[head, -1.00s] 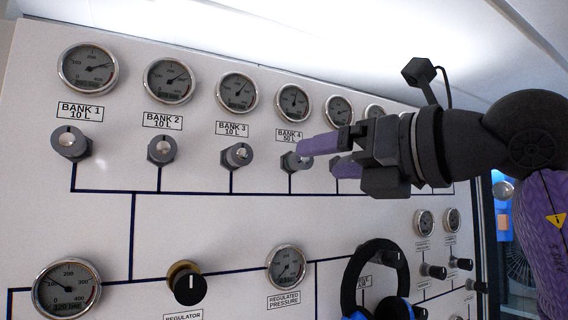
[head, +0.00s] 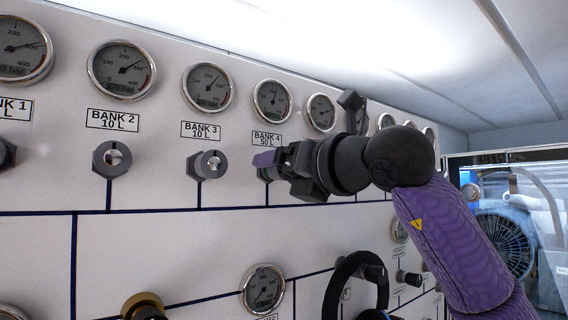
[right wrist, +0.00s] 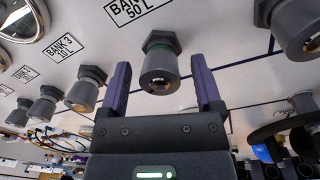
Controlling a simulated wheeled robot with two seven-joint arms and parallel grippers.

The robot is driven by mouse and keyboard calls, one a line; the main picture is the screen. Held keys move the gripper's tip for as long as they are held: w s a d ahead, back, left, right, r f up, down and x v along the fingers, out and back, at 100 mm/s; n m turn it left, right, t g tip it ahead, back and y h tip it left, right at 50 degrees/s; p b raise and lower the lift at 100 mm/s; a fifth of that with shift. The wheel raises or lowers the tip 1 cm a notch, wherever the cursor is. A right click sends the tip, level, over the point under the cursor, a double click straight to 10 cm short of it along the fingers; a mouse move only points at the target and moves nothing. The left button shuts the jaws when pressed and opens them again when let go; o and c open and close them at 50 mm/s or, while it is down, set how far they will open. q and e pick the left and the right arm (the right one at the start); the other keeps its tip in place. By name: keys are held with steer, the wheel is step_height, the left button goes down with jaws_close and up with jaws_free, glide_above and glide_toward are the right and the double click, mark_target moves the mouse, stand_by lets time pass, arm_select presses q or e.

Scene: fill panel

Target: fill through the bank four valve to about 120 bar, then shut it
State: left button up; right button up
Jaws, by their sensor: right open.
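The bank four valve (right wrist: 160,68) is a grey knob under the label BANK 4 50 L. In the right wrist view it stands between the two purple fingers of my right gripper (right wrist: 160,62). The fingers are open, with a visible gap on each side of the knob. In the head view my right gripper (head: 262,160) comes in from the right and hides most of this valve. The bank four gauge (head: 272,100) is above it; its reading is too small to tell. My left gripper is not in view.
The bank 3 valve (head: 208,165) and bank 2 valve (head: 112,159) are to the left on the white panel. The regulated pressure gauge (head: 263,289) and a brass-collared regulator knob (head: 145,306) are at the bottom.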

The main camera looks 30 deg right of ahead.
steer(key=shift+w, duration=0.2)
steer(key=c, duration=0.3)
jaws_close()
steer(key=shift+f, duration=0.1)
